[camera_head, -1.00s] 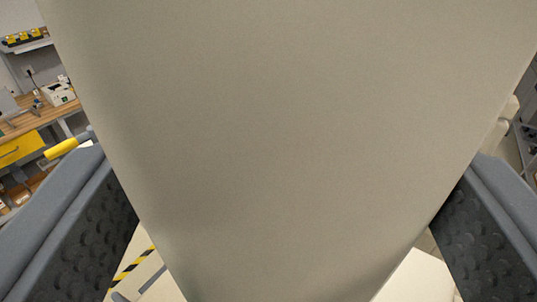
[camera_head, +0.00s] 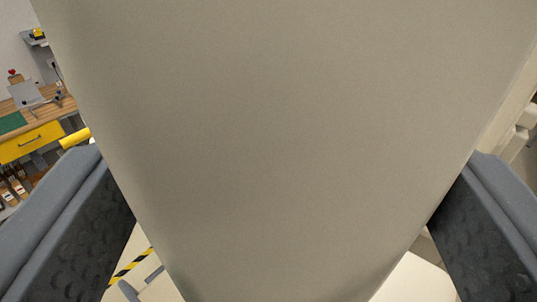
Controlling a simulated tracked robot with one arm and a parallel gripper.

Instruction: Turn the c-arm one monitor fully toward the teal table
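A large plain beige panel, which looks like the back of the c-arm monitor (camera_head: 285,120), fills most of the view very close in front of me. It narrows towards the bottom. The grey fingers of my gripper (camera_head: 283,222), with dark dimpled pads, stand at its left and right edges. They appear closed on the panel from both sides. The monitor's screen side is hidden. I see no teal table in this view.
A wooden workbench (camera_head: 62,104) with a yellow drawer (camera_head: 32,142) stands at the far left. A yellow bar (camera_head: 75,137) shows beside the left finger. Black-and-yellow striped tape (camera_head: 130,267) lies below left. Pale beige parts (camera_head: 520,125) show behind the panel at right.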

